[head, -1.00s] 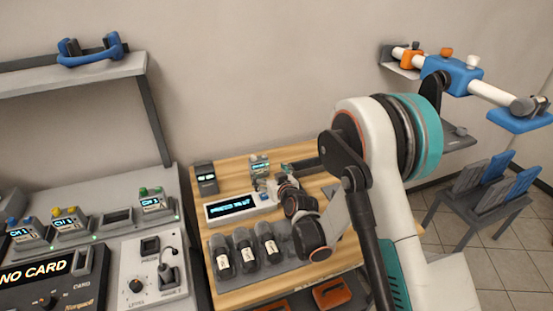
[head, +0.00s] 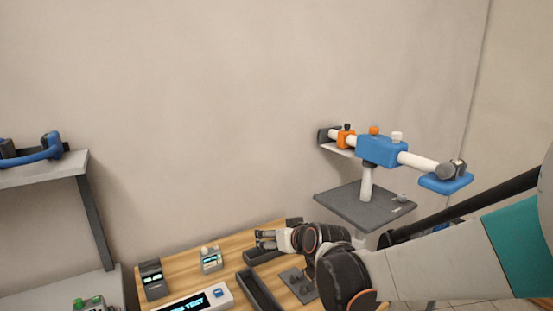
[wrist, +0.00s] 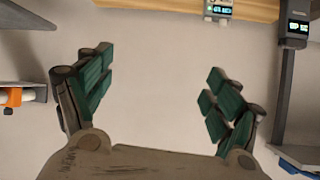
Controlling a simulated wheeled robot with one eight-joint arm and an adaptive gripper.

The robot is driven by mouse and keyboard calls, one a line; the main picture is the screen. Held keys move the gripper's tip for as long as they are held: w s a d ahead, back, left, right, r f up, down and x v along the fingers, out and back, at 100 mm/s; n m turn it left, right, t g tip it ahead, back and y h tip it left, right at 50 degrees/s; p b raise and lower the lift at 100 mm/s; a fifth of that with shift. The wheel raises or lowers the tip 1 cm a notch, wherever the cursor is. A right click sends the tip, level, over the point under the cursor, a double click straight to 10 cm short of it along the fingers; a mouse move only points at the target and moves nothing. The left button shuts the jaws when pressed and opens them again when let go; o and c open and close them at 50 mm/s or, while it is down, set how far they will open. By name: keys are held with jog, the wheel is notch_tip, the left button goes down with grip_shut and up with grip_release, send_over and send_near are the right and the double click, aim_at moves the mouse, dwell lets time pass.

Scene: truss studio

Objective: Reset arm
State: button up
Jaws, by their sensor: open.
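My gripper (head: 266,240) is in the lower middle of the head view, over the back edge of the wooden table (head: 225,262), pointing left. In the wrist view my gripper (wrist: 158,82) shows two dark green padded fingers spread wide apart. Nothing is between them but plain wall behind. My arm reaches in from the right side of the head view.
A small display unit (head: 211,260), a dark upright device (head: 152,279) and a white display box (head: 195,302) sit on the table. Right stands a grey platform (head: 365,207) below a white tube with a blue clamp (head: 382,150). A grey shelf (head: 60,165) is left.

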jog(key=s+d+m+g+h, duration=0.1)
jog(key=s+d, duration=0.5)
jog(key=s, duration=0.3)
jog(key=s+d+r+m+g+h, duration=0.1)
jog(key=s+d+h, duration=0.1)
jog(key=s+d, duration=0.4)
jog(key=s+d+r+m+g+h, duration=0.1)
jog(key=s+d, duration=0.6)
jog(key=s, duration=0.6)
jog(key=shift+s+m+h, duration=0.3)
jog(key=shift+s+h, duration=0.1)
jog(key=shift+r, duration=0.15)
